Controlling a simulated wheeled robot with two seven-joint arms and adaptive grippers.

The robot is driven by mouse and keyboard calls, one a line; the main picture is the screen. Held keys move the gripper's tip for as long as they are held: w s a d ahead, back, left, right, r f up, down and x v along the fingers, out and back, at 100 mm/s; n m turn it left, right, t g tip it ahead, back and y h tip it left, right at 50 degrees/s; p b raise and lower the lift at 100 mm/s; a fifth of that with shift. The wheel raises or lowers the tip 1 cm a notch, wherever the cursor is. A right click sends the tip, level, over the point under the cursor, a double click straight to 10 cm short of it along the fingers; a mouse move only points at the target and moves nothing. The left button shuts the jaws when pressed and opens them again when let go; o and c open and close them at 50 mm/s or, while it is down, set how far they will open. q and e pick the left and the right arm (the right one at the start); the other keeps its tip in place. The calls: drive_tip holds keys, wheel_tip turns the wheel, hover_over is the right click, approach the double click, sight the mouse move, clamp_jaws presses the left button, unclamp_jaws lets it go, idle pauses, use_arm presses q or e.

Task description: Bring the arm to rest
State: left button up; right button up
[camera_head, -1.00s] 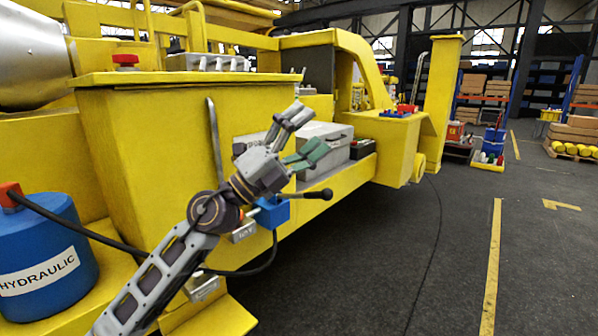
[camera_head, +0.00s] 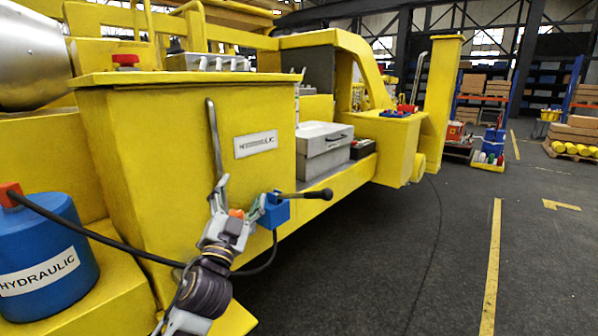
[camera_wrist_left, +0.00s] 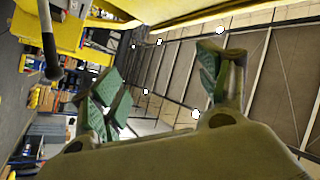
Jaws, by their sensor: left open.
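My left gripper (camera_head: 240,199) is low in front of the yellow machine's tank (camera_head: 130,140), pointing upward in the head view. It is open. In the wrist view its green-padded fingers (camera_wrist_left: 165,85) stand apart with nothing between them. In the head view it is just left of a blue block (camera_head: 275,210) with a black lever (camera_head: 305,195), and its fingertip overlaps the block's left side. I cannot tell whether they touch. The lever also shows in the wrist view (camera_wrist_left: 46,35). My right gripper is not in view.
A grey upright bar (camera_head: 213,135) stands close to the gripper, on the tank's front. A blue hydraulic canister (camera_head: 45,235) is at left with a black hose (camera_head: 90,232). A grey toolbox (camera_head: 322,155) sits on the machine's ledge. The dark floor (camera_head: 400,270) at right is clear.

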use_arm(q)
drive_tip(key=s+a+f+n+g+y, duration=0.1)
drive_tip(key=s+a+f+n+g, duration=0.15)
drive_tip(key=f, duration=0.55)
drive_tip(key=s+a+f+n+g+y, duration=0.2)
drive_tip(key=a+f+g, duration=0.15)
drive_tip(key=f, duration=0.55)
drive_tip(key=s+a+f+n+g+y, duration=0.1)
drive_tip(key=s+a+f+n+g, duration=0.15)
drive_tip(key=f, duration=0.55)
drive_tip(key=s+f+g+h, duration=0.1)
drive_tip(key=s+f+g, duration=1)
drive_tip(key=s+f, duration=0.9)
drive_tip(key=s+f+g, duration=0.1)
drive_tip(key=s+f, duration=0.2)
drive_tip(key=f, duration=1.3)
drive_tip(key=s+f, duration=0.2)
drive_tip(key=f, duration=1.4)
drive_tip(key=s+a+f, duration=0.2)
drive_tip(key=s+f, duration=0.7)
drive_tip(key=s, duration=0.2)
drive_tip(key=s+a+f+g, duration=0.1)
drive_tip(key=s+a+f, duration=0.1)
drive_tip(key=s+f, duration=0.7)
drive_tip(key=shift+s+f, duration=0.3)
drive_tip(key=shift+s, duration=0.65)
